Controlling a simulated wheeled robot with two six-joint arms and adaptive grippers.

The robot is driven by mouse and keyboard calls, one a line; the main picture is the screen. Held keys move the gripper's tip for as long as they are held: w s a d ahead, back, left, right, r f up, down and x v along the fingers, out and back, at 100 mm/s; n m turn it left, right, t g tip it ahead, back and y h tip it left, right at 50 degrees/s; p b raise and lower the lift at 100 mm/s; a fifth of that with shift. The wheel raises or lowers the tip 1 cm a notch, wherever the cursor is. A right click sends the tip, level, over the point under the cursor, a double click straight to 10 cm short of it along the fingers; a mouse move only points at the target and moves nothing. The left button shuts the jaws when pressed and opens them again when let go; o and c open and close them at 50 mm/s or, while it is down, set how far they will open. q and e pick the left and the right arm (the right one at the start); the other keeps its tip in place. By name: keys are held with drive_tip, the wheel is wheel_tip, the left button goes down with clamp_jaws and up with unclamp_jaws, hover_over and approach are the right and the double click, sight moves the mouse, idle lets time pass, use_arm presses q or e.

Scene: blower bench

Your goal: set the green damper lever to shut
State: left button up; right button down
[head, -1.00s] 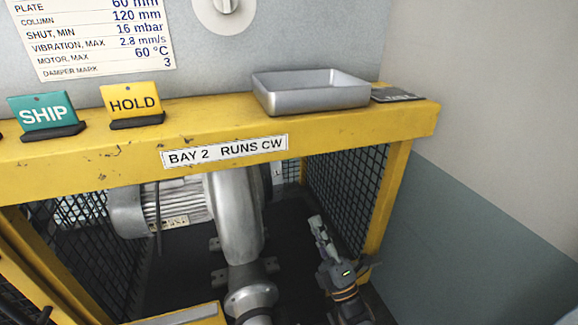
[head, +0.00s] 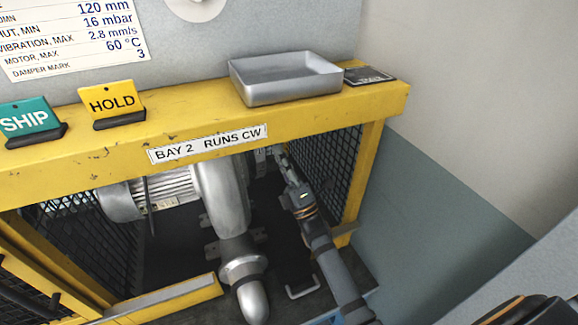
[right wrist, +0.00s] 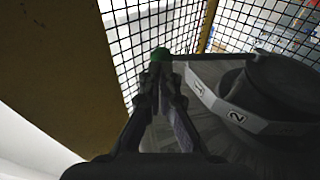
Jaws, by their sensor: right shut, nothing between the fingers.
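The damper lever's green knob (right wrist: 160,54) shows in the right wrist view, just beyond my fingertips. I cannot tell whether they touch it. The rest of the lever is hidden behind the fingers. A grey damper scale (right wrist: 213,104) with the marks 1 and 2 curves to the right of the fingers, around a dark round part. My right gripper (right wrist: 163,82) is shut and empty. In the head view my right gripper (head: 282,163) reaches under the yellow beam, right of the blower. The green knob cannot be made out there. My left gripper is not in view.
The yellow frame (head: 330,113) spans above my right arm, with black mesh (head: 325,170) close on its right. The grey blower casing (head: 222,190) stands to the left. A metal tray (head: 285,80) and the HOLD sign (head: 112,100) sit on the beam.

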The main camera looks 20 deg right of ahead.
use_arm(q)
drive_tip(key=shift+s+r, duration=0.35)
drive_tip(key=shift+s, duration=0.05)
use_arm(e)
drive_tip(key=shift+x, duration=0.75)
use_arm(q)
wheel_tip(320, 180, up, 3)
drive_tip(key=p, duration=0.3)
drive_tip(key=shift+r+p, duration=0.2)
drive_tip(key=shift+p, duration=0.1)
use_arm(e)
drive_tip(key=r, duration=0.1)
drive_tip(key=w+r, duration=0.1)
drive_tip(key=r+g, duration=0.1)
drive_tip(key=shift+w+r+m+h, duration=0.15)
drive_tip(key=shift+w+m+h, duration=0.15)
drive_tip(key=shift+w+h, duration=0.1)
